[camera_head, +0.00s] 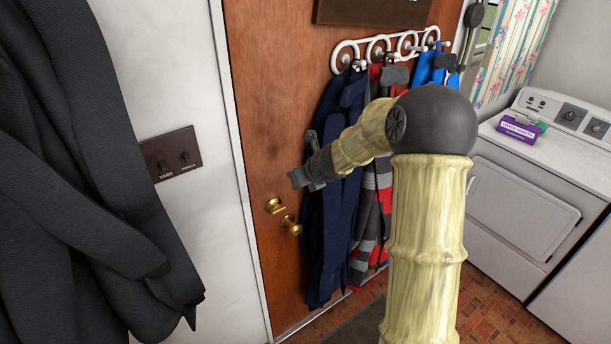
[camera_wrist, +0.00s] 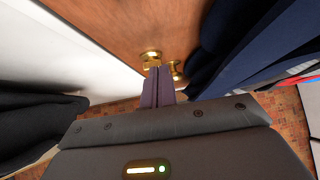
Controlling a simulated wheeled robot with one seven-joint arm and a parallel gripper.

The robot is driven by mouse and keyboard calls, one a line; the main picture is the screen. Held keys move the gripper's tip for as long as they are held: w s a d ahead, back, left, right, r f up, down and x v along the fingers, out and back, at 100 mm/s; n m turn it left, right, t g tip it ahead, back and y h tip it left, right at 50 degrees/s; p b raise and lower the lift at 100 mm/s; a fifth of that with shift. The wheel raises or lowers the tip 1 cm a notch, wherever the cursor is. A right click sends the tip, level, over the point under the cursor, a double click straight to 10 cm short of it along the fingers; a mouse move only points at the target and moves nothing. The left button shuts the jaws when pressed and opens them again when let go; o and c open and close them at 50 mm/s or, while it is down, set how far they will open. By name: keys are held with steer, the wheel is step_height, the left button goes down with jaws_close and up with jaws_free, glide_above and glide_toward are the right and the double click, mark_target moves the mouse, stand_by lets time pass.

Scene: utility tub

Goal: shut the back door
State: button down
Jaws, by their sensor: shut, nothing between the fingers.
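The back door (camera_head: 278,110) is brown wood and stands at or close to the white frame (camera_head: 228,130) on its left; I cannot tell if it is fully shut. A brass lock (camera_head: 274,205) and a round brass knob (camera_head: 291,227) sit near its left edge. My gripper (camera_head: 296,179) is in front of the door, just above the lock in the head view. In the wrist view the fingers (camera_wrist: 158,86) are shut and empty, pointing at the brass hardware (camera_wrist: 151,57) and partly covering it. Contact cannot be told.
A white rack (camera_head: 388,50) on the door holds blue, red and grey garments (camera_head: 340,200) close right of my gripper. A dark coat (camera_head: 80,180) hangs at left beside a switch plate (camera_head: 171,153). A white washer (camera_head: 525,200) stands at right. A dark mat (camera_head: 355,328) lies on the brick-patterned floor.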

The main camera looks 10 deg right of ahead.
steer(key=v, duration=0.3)
steer(key=shift+s+d, duration=0.25)
steer(key=shift+d, duration=0.05)
steer(key=s+f+n+g+h, duration=0.3)
steer(key=s+n+g, duration=0.2)
steer(key=s+n, duration=2.3)
steer(key=n, duration=0.3)
steer(key=shift+a+n+g, duration=0.3)
steer(key=shift+a+n, duration=0.05)
steer(key=shift+n, duration=0.05)
